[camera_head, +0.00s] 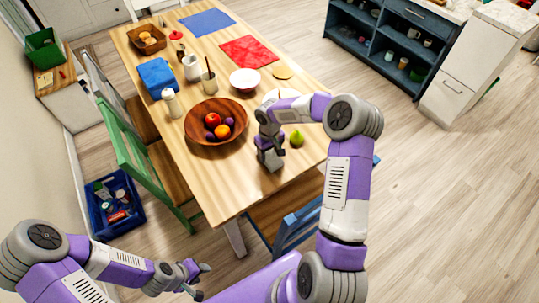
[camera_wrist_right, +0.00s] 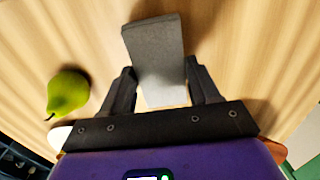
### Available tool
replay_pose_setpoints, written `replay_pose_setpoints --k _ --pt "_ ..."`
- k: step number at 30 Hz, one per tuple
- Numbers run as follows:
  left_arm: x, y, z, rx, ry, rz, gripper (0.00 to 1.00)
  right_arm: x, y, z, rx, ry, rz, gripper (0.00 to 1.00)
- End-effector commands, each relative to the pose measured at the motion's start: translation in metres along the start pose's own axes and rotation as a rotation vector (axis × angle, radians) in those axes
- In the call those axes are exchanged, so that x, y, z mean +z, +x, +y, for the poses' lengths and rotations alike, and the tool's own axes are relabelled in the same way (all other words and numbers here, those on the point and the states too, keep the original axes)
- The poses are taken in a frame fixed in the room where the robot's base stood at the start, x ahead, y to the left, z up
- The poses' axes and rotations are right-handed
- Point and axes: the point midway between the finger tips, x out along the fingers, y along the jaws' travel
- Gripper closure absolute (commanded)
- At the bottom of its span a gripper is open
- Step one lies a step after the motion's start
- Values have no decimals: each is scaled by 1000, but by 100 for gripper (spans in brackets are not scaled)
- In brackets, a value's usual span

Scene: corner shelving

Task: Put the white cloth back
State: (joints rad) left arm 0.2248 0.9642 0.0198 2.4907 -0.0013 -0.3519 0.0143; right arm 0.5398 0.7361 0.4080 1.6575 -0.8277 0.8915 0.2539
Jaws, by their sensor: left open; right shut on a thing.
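My right gripper (camera_head: 268,146) is over the near right part of the wooden table. My left gripper (camera_head: 203,281) is open and empty at the bottom left, away from the table.
A green pear (camera_head: 296,138) stands close beside the right gripper. A wooden fruit bowl (camera_head: 190,132) is to its left, and a white bowl (camera_head: 244,80) is farther back. A blue crate (camera_head: 135,218) with items stands on the floor. Chairs flank the table (camera_head: 230,195).

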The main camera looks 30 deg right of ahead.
Motion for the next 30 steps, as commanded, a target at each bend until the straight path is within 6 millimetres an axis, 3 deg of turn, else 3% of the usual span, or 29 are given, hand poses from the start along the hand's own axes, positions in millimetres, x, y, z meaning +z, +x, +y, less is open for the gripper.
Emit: replay_pose_setpoints --k 2,11,12,16,26,30 --pt "0 3 -1 0 0 0 57 0 11 0 -2 0 -1 64" --pt "0 4 -1 0 0 0 57 0 13 0 0 -1 1 64" --pt "0 4 -1 0 0 0 57 0 12 0 0 -1 1 35" --pt "0 3 -1 0 0 0 57 0 12 0 0 -1 1 15" --pt "0 2 -1 0 0 0 57 0 10 0 0 -1 1 14" --pt "0 -2 1 0 0 0 57 -1 -7 0 2 0 3 14"
